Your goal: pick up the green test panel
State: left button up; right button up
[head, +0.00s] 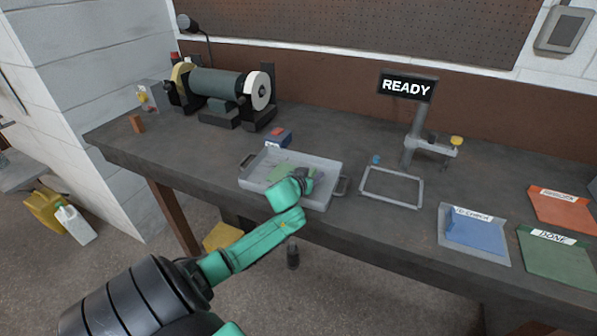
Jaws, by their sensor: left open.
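A flat green panel (279,173) lies in the grey tray (328,166) on the bench, partly hidden by my left arm and gripper. My left gripper (308,176) is over the tray, to the right of the panel's visible part. It is open; its fingertips are small and dark here, and I cannot tell whether they touch anything. My right gripper is not in view.
A bench grinder (218,84) stands at the back left. Right of the tray are an empty grey frame (392,202), a stand with a READY sign (406,87), and blue (476,236), orange (562,212) and green DONE (558,262) areas. A small blue box (278,141) sits behind the tray.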

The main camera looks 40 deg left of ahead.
pick_arm(q)
jog(key=shift+s, duration=0.1)
grip_shut()
jog(key=shift+r, duration=0.1)
dwell(1.1)
